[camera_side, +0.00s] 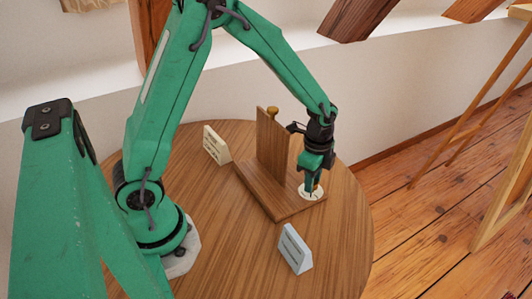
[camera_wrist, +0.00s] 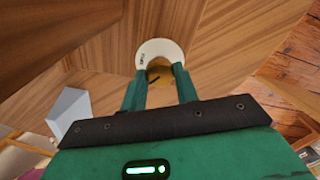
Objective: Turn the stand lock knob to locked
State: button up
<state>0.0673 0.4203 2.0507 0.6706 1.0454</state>
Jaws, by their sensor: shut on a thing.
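The wooden stand (camera_side: 267,194) is on the round table, with a flat base and an upright board (camera_side: 271,143) that has a round knob on top. A pale round dial plate (camera_side: 304,195) lies on the base near its right end. In the wrist view the dial plate (camera_wrist: 147,48) has small dark lettering, too small to read. My gripper (camera_side: 313,188) points down over the dial. In the wrist view its two fingers are shut on the brass-coloured lock knob (camera_wrist: 158,72) at the dial's middle. A dark mark shows on the knob; which setting it points to cannot be told.
A pale blue card (camera_side: 295,248) stands near the front of the round table (camera_side: 230,240). A cream card (camera_side: 216,145) stands behind the stand at left. The upright board is close to my gripper's left. The table front is mostly clear.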

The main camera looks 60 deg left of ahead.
jog(key=shift+n, duration=0.5)
jog(key=o, duration=1)
jog(key=shift+r, duration=0.15)
jog(key=shift+r, duration=3.8)
